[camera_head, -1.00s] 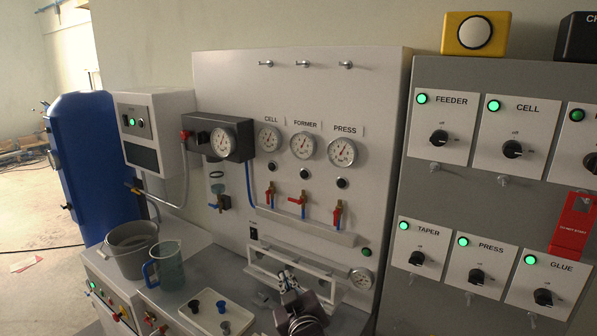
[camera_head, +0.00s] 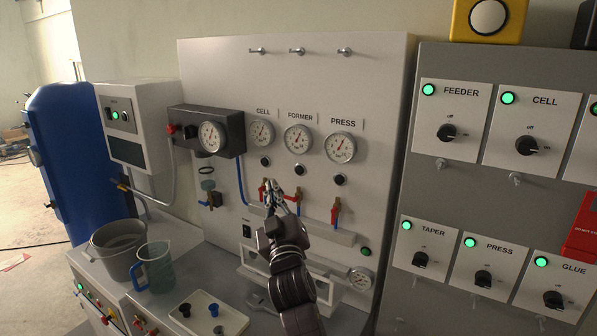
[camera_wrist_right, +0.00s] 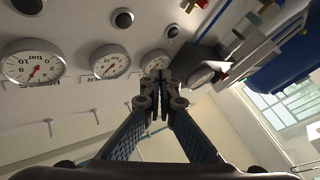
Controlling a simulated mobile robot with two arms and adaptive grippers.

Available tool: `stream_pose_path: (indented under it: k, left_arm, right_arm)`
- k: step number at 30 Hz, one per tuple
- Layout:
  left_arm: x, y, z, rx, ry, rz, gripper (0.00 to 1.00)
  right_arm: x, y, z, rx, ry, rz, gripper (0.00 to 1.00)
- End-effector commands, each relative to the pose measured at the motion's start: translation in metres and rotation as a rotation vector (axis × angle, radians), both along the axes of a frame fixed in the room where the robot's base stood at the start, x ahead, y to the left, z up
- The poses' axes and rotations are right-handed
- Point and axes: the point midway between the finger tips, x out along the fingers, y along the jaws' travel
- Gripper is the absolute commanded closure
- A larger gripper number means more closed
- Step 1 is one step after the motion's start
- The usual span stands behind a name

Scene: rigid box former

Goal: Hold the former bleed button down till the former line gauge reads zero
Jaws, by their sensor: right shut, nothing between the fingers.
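The FORMER line gauge (camera_head: 298,139) is the middle of three round dials on the white panel; its reading is too small to tell. The black FORMER bleed button (camera_head: 299,169) sits just below it. My right gripper (camera_head: 283,192) is shut and empty, below and slightly left of that button, in front of the valves. It appears apart from the button. In the right wrist view the closed fingertips (camera_wrist_right: 157,82) show near the gauges; the FORMER gauge (camera_wrist_right: 110,62) and its button (camera_wrist_right: 122,19) lie to their left. My left gripper is out of view.
Red-handled valves, such as the PRESS valve (camera_head: 336,211), stand above a ledge (camera_head: 335,236). CELL (camera_head: 262,132) and PRESS (camera_head: 340,147) gauges flank the FORMER one. A bucket (camera_head: 118,252), jug (camera_head: 155,268) and tray (camera_head: 230,322) stand on the bench at left.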

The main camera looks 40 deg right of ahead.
Motion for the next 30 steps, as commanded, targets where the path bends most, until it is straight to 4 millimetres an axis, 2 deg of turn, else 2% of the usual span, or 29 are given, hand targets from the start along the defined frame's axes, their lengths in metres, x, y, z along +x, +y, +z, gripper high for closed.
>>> stream_pose_path:
  k: [5,21,30]
  left_arm:
    - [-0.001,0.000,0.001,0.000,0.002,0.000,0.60]
    - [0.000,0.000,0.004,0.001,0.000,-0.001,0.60]
    - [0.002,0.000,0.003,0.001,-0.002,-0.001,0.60]
  right_arm:
    - [0.003,-0.007,0.000,-0.002,0.001,-0.001,1.00]
    - [0.029,-0.071,0.000,-0.002,0.001,0.000,1.00]
    - [0.034,-0.081,0.000,0.000,0.001,0.000,1.00]
